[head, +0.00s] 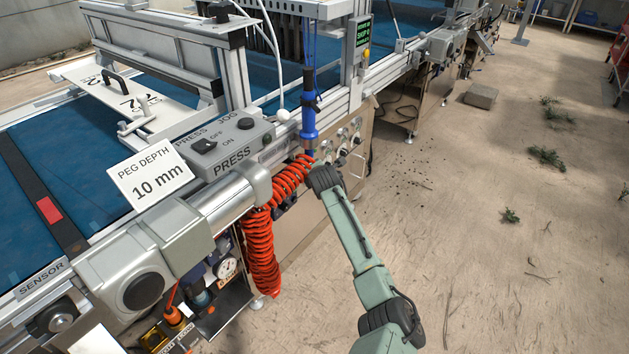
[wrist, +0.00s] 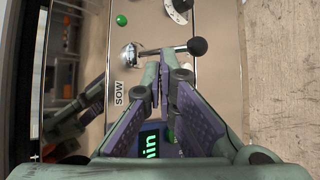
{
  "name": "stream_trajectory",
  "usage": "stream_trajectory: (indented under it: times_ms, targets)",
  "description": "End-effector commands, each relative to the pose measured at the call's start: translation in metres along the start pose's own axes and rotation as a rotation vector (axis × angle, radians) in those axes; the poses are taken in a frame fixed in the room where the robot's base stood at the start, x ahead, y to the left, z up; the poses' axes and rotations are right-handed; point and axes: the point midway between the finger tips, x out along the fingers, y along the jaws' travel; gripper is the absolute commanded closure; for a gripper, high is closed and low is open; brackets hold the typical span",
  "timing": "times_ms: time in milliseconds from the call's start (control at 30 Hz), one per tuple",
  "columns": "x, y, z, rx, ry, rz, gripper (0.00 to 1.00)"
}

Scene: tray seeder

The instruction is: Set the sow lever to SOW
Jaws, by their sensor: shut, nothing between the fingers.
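The sow lever shows in the wrist view as a metal rod (wrist: 168,51) on a round silver hub (wrist: 131,54), with a black ball knob (wrist: 198,46) at its right end. It points right across the panel. A SOW label (wrist: 118,93) sits below the hub, to its left. My gripper (wrist: 161,68) is shut and empty, its fingertips right by the lower side of the rod, between hub and knob. I cannot tell whether they touch. In the head view the lever is not clearly made out, and my arm's end hides part of the panel.
A green button (wrist: 121,20) and a dial (wrist: 178,8) sit above the lever. A lit display (wrist: 149,142) shows beneath my fingers. In the head view, a coiled orange hose (head: 261,250) hangs left of my arm, near a blue tool (head: 308,118).

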Motion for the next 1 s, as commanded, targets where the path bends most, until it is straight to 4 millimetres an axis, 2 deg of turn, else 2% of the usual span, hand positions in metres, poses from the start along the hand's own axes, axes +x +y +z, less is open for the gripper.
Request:
stream_trajectory:
  times_ms: [433,1000]
  targets:
    - [0.000,0.000,0.000,0.000,0.000,0.000,1.00]
    - [-0.009,0.012,0.006,0.000,0.000,0.000,1.00]
